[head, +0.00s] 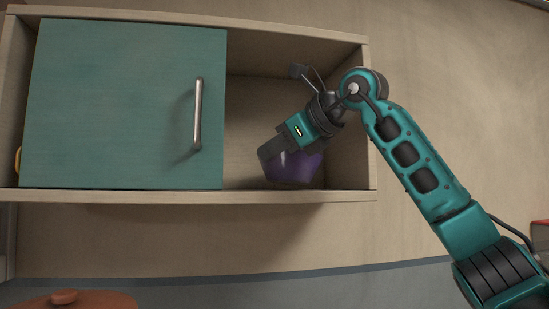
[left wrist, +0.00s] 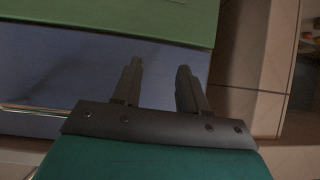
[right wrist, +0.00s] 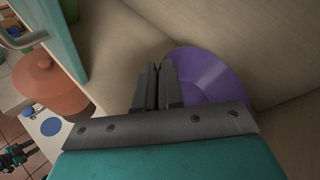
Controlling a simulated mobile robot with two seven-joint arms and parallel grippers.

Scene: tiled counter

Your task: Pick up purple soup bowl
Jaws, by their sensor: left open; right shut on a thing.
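The purple soup bowl (head: 295,168) sits in the open right part of the wall cabinet, on or just above its floor. It also shows in the right wrist view (right wrist: 208,72), partly hidden behind the fingers. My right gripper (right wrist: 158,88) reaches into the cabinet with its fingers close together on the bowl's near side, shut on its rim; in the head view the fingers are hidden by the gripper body. My left gripper (left wrist: 158,85) is open and empty, in front of a blue-grey surface (left wrist: 75,75) below a green panel.
The cabinet's teal door (head: 120,100) with a metal handle (head: 198,112) covers the left part. The cabinet's right side wall (head: 360,150) is close to my right wrist. An orange-brown lidded pot (right wrist: 48,85) stands below. Wall right of the cabinet is bare.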

